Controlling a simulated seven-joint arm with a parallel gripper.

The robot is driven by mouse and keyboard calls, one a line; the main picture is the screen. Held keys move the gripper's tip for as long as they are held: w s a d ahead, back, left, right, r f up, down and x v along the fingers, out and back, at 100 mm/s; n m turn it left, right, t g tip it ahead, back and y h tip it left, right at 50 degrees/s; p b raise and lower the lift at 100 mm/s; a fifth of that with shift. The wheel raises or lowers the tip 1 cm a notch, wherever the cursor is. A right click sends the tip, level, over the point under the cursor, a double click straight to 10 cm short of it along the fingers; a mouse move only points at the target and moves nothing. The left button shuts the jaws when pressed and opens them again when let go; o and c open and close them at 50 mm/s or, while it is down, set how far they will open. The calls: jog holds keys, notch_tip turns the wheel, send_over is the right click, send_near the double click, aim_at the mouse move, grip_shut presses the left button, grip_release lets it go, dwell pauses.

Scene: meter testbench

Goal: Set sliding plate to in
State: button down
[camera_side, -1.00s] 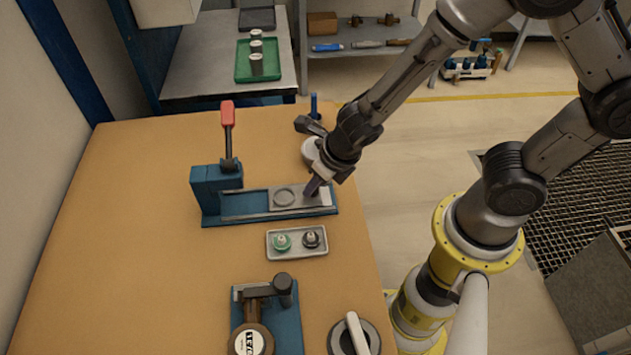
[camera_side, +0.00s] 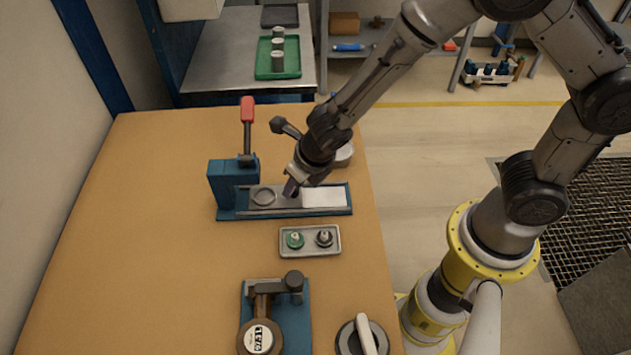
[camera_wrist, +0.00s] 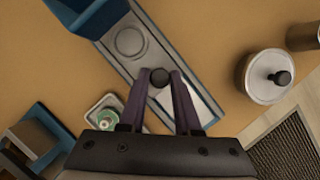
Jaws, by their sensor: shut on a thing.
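The grey sliding plate (camera_side: 264,197), with a round recess, lies in the rails of a long blue base (camera_side: 345,211). It sits at the left part of the rails, close to the blue block (camera_side: 222,185) with the red-handled lever (camera_side: 247,112). The plate also shows in the wrist view (camera_wrist: 129,42). My gripper (camera_side: 291,190) is shut on the plate's dark knob (camera_wrist: 159,76), which shows between its two fingers. A pale bare bed (camera_side: 324,197) shows right of the plate. Whether the plate's left end touches the block cannot be told.
A small tray (camera_side: 310,251) with a green and a dark part stands just in front of the base. A blue fixture with a dial (camera_side: 260,340) and a round device (camera_side: 362,338) are nearer. A round metal pot (camera_wrist: 266,76) stands behind. The table's left side is clear.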

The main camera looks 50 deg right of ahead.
jog(key=shift+w+a, duration=0.9)
jog(key=c, duration=0.6)
grip_release()
jog(key=v, duration=1.4)
jog(key=shift+f, duration=0.15)
